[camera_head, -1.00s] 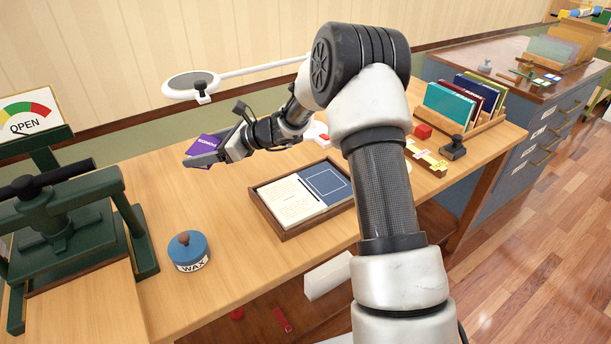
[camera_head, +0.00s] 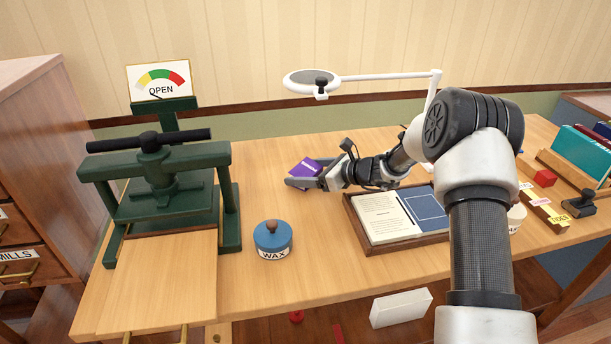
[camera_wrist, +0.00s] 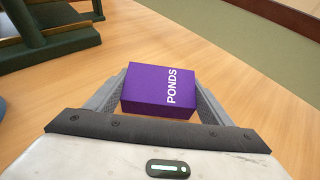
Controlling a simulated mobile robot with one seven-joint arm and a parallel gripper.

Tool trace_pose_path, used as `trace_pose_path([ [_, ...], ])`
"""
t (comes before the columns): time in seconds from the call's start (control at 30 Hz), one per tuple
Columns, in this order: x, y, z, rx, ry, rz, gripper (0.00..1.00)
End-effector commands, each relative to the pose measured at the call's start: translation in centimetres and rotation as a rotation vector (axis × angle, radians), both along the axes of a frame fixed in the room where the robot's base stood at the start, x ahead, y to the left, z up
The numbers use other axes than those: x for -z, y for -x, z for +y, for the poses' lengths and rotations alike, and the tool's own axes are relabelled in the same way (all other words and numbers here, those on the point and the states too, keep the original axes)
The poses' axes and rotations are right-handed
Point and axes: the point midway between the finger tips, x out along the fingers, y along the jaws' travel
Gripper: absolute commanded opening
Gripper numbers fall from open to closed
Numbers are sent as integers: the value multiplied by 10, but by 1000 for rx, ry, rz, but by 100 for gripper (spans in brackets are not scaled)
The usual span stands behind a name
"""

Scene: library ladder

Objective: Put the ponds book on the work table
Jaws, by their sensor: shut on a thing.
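The purple ponds book (camera_head: 304,169) is between the fingers of my gripper (camera_head: 306,182), above the work table (camera_head: 310,225). The wrist view shows the ponds book (camera_wrist: 160,90) with white PONDS lettering, and my gripper (camera_wrist: 161,100) is shut on it from both sides. Table wood shows around the book in the wrist view. I cannot tell how large the gap is between the book and the table top.
A green press (camera_head: 150,190) with an OPEN gauge (camera_head: 159,79) stands left. A blue wax tin (camera_head: 272,240) is in front of my gripper. An open tray (camera_head: 397,240) with pages lies right. A white lamp (camera_head: 312,79) reaches over the back. Table between press and gripper is clear.

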Motion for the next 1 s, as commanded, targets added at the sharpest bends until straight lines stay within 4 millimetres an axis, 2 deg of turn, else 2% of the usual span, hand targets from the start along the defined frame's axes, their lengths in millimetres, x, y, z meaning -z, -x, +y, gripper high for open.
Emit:
trace_pose_path([
  [0.37,7,-1,0,0,-1,-3,46],
  [0.4,6,-1,0,0,0,-2,78],
  [0.5,6,0,0,0,0,-2,93],
  [0.87,0,0,-1,1,0,-3,93],
  [1.0,-6,8,-18,4,1,-1,93],
])
